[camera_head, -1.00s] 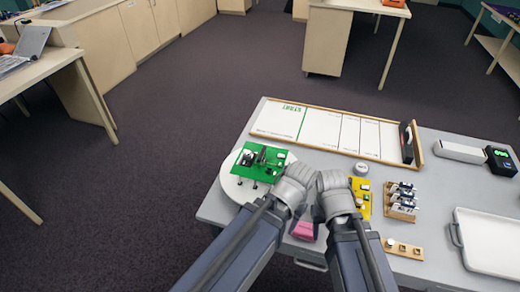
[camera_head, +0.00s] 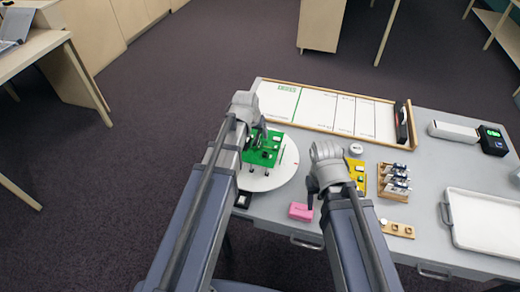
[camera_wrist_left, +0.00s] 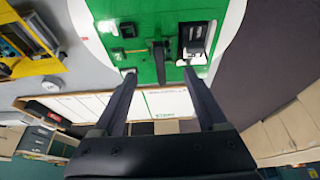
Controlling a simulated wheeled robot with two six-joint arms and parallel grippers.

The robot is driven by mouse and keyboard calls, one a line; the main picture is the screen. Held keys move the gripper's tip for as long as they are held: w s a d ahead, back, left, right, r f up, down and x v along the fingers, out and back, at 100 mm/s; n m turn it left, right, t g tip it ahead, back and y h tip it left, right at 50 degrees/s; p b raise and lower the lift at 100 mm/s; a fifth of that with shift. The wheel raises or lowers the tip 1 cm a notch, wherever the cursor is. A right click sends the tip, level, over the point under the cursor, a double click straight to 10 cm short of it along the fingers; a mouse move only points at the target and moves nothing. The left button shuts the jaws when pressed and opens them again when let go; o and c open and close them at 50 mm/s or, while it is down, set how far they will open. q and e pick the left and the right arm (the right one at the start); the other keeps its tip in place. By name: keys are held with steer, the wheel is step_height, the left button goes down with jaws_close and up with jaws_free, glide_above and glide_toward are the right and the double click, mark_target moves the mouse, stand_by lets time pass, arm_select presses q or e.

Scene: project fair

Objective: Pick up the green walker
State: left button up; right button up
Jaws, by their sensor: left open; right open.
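The green walker (camera_head: 264,150), a green circuit board on short dark legs, stands on a white round disc (camera_head: 275,182) at the table's left. My left gripper (camera_head: 254,134) is open at its upper left side and hides part of it. In the left wrist view, the green walker (camera_wrist_left: 145,58) shows dark parts on its board. The tips of the open left gripper (camera_wrist_left: 158,72) reach its near edge, spread apart with nothing held. I cannot tell whether they touch it. My right gripper (camera_head: 312,192) is open and empty, right of the disc, above the table.
A yellow board (camera_head: 356,173) lies just right of my right gripper and a pink block (camera_head: 301,212) below it. A wooden-rimmed white track (camera_head: 335,112) runs along the back. A rack of small parts (camera_head: 395,182) and a white tray (camera_head: 485,222) stand to the right.

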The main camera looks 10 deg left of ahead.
mark_target(256, 138)
arm_select(q)
steer(key=shift+b+x, duration=0.3)
steer(key=shift+x, duration=0.45)
arm_select(e)
steer(key=shift+f, duration=0.7)
arm_select(q)
steer(key=shift+f, duration=0.1)
arm_select(e)
steer(key=shift+f, duration=0.1)
arm_select(q)
steer(key=b+x, duration=0.5)
steer(key=shift+a, duration=0.15)
arm_select(e)
step_height(256, 138, down, 4)
steer(key=shift+f, duration=0.25)
arm_select(q)
steer(key=shift+c, duration=0.2)
jaws_close()
